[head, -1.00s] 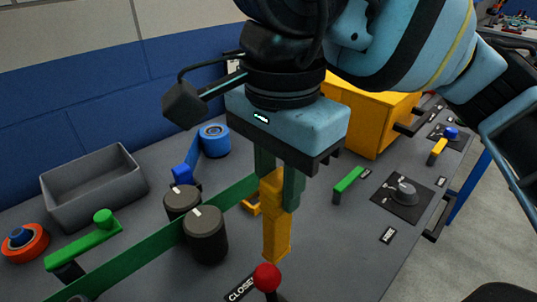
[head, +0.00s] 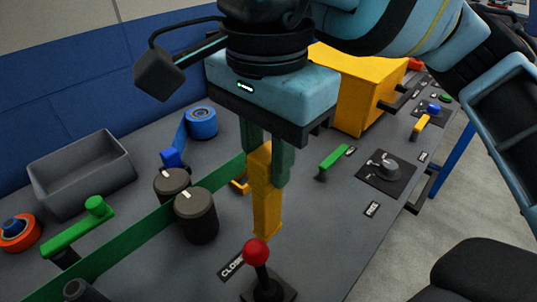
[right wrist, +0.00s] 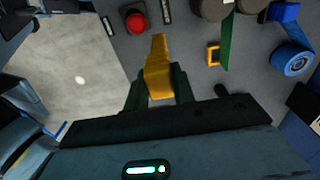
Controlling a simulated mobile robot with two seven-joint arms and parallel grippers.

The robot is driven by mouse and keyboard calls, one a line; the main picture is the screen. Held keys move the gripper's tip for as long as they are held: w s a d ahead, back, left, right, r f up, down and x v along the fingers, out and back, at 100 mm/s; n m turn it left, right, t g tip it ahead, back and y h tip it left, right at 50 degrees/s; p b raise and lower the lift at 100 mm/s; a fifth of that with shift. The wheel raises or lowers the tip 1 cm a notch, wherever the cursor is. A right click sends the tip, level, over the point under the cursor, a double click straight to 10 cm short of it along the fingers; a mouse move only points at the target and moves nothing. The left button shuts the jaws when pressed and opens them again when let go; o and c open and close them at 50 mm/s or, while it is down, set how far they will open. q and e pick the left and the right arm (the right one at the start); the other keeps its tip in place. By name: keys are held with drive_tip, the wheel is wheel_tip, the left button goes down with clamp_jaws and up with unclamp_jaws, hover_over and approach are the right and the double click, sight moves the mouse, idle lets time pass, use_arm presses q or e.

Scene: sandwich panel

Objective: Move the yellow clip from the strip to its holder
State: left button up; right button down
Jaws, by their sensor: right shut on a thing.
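My right gripper (head: 266,165) is shut on the yellow clip (head: 265,208), which hangs upright below the fingers in the head view. In the right wrist view the clip (right wrist: 158,72) sticks out between the fingers (right wrist: 160,95). The green strip (head: 130,240) runs diagonally past two dark knobs toward the gripper. In the right wrist view the strip (right wrist: 227,45) is to the right of the clip, with a gap in the picture. A small yellow bracket (head: 239,187) sits beside the strip; I cannot tell if it is the holder. My left gripper is not in view.
A red-topped lever (head: 256,253) stands close in front of the clip. Two dark knobs (head: 196,215) stand left of it. A grey bin (head: 82,175), blue roll (head: 202,122) and yellow box (head: 345,90) are farther back. A green handle (head: 333,160) and grey dial (head: 385,165) are right.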

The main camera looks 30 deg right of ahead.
drive_tip(key=shift+r+p, duration=1.4)
drive_tip(key=shift+r, duration=0.7)
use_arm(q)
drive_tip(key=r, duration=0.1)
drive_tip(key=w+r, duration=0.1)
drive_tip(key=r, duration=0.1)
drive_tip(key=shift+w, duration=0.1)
